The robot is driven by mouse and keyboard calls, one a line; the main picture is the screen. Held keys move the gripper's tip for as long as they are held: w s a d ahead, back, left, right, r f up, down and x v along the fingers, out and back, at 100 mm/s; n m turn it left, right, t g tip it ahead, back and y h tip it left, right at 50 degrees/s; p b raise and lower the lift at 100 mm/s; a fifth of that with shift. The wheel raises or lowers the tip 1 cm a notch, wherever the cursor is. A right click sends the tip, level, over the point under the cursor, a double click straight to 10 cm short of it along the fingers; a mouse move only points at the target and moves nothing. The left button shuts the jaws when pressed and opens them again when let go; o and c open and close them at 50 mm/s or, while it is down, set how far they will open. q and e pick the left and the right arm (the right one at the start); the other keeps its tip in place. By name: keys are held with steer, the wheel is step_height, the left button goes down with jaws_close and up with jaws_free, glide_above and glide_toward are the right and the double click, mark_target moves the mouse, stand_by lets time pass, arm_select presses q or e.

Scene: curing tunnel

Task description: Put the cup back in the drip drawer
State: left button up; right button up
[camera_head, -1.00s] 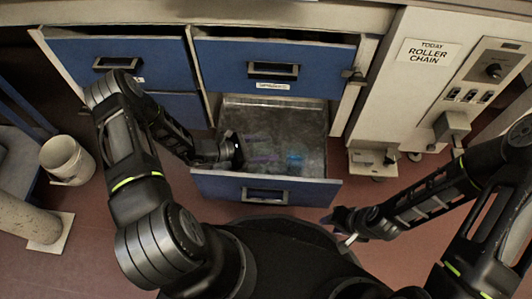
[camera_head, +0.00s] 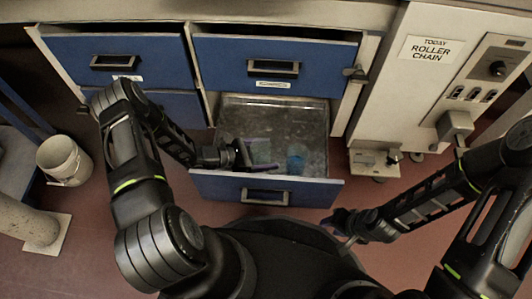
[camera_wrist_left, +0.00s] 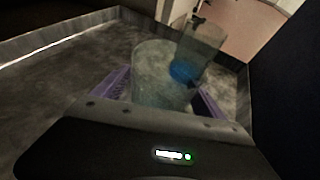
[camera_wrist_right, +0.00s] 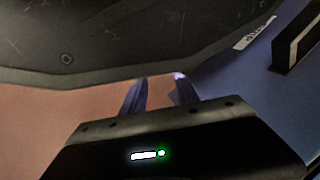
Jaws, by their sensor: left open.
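The drip drawer (camera_head: 262,185) is pulled open at the lower right of the cabinet. Inside it stands a clear, greyish cup (camera_head: 262,152), with a second clear cup holding something blue (camera_head: 296,158) to its right. My left gripper (camera_head: 250,156) is inside the drawer, open. In the left wrist view the greyish cup (camera_wrist_left: 160,80) stands between the spread purple fingers; I cannot tell if they touch it. The blue-marked cup (camera_wrist_left: 200,45) is just behind it. My right gripper (camera_head: 345,226) is outside, right of the drawer front, its fingers (camera_wrist_right: 158,92) slightly apart and empty.
The white control panel cabinet (camera_head: 425,75) stands to the right. A white bucket (camera_head: 64,160) is on the left floor. The drawer's right side has bare room.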

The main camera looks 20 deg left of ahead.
arm_select(q)
steer(key=shift+r, duration=0.1)
steer(key=shift+a+r, duration=0.15)
steer(key=p+v, duration=0.3)
steer(key=v, duration=0.8)
steer(key=shift+s+a+p, duration=0.25)
steer(key=shift+a+p, duration=0.05)
steer(key=shift+r, duration=0.1)
